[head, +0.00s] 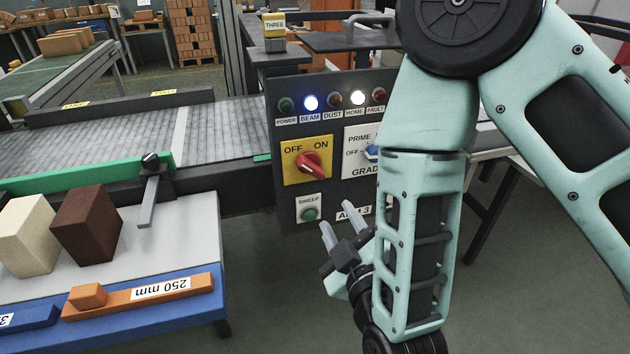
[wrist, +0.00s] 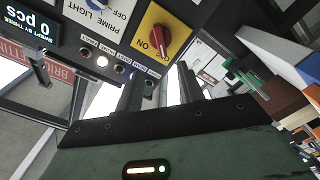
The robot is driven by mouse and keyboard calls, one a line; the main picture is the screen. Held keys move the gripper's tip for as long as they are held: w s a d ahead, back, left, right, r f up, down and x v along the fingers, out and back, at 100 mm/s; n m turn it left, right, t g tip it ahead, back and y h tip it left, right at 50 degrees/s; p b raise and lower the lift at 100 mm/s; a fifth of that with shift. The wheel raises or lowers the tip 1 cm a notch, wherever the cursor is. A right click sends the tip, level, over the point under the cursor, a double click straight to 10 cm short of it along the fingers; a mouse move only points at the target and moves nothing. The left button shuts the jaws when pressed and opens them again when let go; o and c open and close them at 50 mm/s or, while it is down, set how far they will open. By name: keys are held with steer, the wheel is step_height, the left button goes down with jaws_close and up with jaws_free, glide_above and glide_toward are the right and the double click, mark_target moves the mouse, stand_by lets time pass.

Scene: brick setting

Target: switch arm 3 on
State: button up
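The control panel (head: 325,130) labelled ARM 3, its label partly hidden by my arm, stands in the middle of the head view. Its red rotary switch (head: 309,162) sits on a yellow OFF/ON plate (head: 292,174); I cannot tell clearly which mark it points to. The switch also shows in the wrist view (wrist: 158,41), beyond the fingers. Above it, the blue BEAM lamp (head: 311,103) and white HOME lamp (head: 358,97) are lit; the POWER lamp (head: 286,105) is dark. My gripper (head: 338,218) is open and empty, low in front of the panel, apart from it.
A green SWEEP button (head: 309,213) is below the switch. A blue PRIME LIGHT knob (head: 372,153) is beside it, partly behind my arm. A conveyor (head: 130,135) runs left. A table (head: 190,225) with two bricks and an orange 250 mm gauge (head: 130,300) stands front left.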

mark_target(314, 173)
steer(key=x, duration=1.4)
steer(key=shift+w+b, duration=0.2)
steer(key=shift+b, duration=0.1)
jaws_close()
